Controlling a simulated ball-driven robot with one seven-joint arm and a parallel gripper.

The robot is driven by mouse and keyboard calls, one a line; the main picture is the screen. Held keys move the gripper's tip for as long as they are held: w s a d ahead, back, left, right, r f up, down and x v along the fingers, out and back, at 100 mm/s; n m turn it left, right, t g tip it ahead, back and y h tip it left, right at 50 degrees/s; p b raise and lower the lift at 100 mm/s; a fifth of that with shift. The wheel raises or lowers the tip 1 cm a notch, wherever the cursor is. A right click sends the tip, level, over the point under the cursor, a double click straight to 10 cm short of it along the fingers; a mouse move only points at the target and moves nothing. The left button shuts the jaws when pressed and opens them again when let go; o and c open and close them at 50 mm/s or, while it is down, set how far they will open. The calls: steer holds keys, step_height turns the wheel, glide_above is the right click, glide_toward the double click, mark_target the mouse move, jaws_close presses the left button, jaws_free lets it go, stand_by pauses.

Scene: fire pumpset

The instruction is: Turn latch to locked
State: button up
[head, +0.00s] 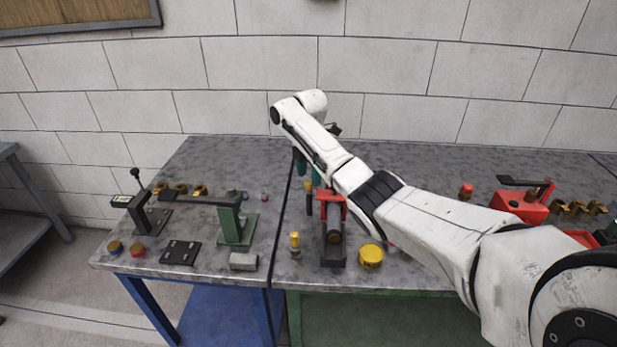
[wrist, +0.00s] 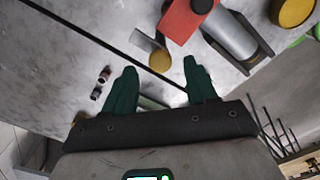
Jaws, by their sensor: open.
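No part is plainly marked as the latch, and I cannot tell its position. A fixture with a red bracket (head: 331,197) on a dark base stands near the bench's front, just right of the seam. In the wrist view its red block (wrist: 184,18) is at the top, beside a silver cylinder (wrist: 230,36). A gold round knob (wrist: 160,61) and a flat grey piece (wrist: 147,41) lie against the block's left side. My gripper (head: 306,172) points down behind the fixture, partly hidden by my arm. In the wrist view my green fingers (wrist: 160,84) are apart with nothing held between them.
A green stand (head: 237,224) with a long dark bar is on the left. A yellow round cap (head: 371,256) and a brass piece (head: 295,241) flank the fixture. A red box (head: 520,207) is at the right. The back left of the bench (head: 235,155) is clear.

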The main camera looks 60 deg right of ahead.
mark_target(310, 185)
steer(key=shift+f, duration=1.25)
steer(key=shift+c, duration=0.3)
steer(key=c, duration=1)
